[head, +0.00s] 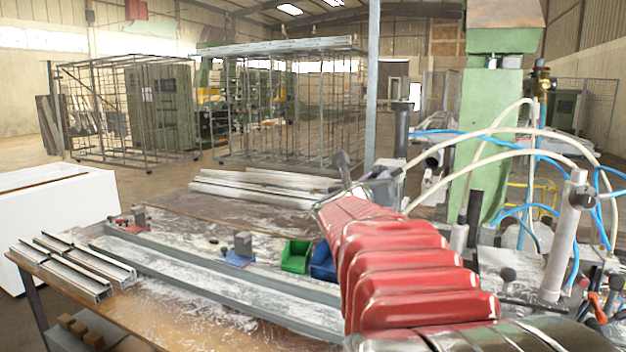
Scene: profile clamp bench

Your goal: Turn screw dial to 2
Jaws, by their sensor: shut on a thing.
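My gripper (368,192) is at the far end of my red-sleeved arm, above the right part of the bench. It is small in the head view and partly hidden by the red sleeve. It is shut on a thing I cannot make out. A dark knob on a thin stem (342,162) rises at the left of the gripper. I cannot tell whether this is the screw dial or another part. No dial face, number or mark is legible, so the dial's setting cannot be read.
The bench (165,300) carries a long grey profile (215,283), a blue-based clamp (239,250) and a green bin (296,256). A blue bin (323,262) touches my sleeve's outline. Posts, white hoses (470,150) and blue hoses crowd the right. Metal bars (255,188) lie behind.

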